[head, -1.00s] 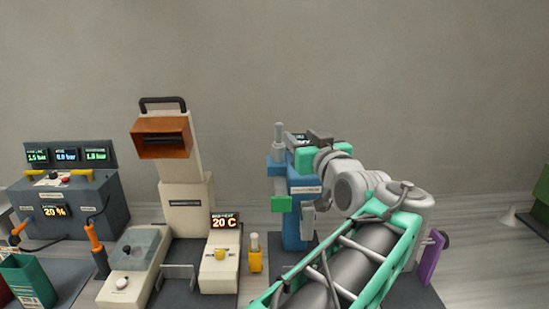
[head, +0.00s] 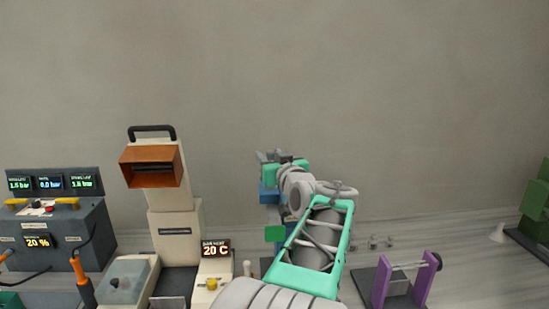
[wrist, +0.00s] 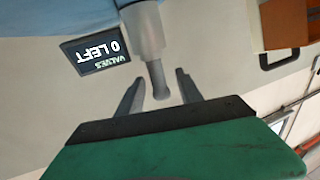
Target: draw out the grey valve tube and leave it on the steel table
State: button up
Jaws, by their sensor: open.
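The grey valve tube (wrist: 157,75) shows in the wrist view. Its thick part runs down from the top edge and narrows to a thin end with a small knob. It joins the blue machine (wrist: 55,15). My gripper (wrist: 160,85) is open, with one finger on each side of the tube's narrow end. Gaps show between both fingers and the tube. In the head view my gripper (head: 275,157) is at the blue machine's top, and my arm hides most of the machine and the tube. I cannot pick out the steel table.
A display reading "VALVES 0 LEFT" (wrist: 95,52) is on the machine. In the head view, a cream machine with an orange hood (head: 152,166) stands left, and a dark control box (head: 60,230) further left. A purple stand (head: 405,285) and small fittings (head: 375,243) are right.

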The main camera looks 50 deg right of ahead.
jog(key=shift+c, duration=0.4)
grip_shut()
jog(key=shift+r, duration=0.1)
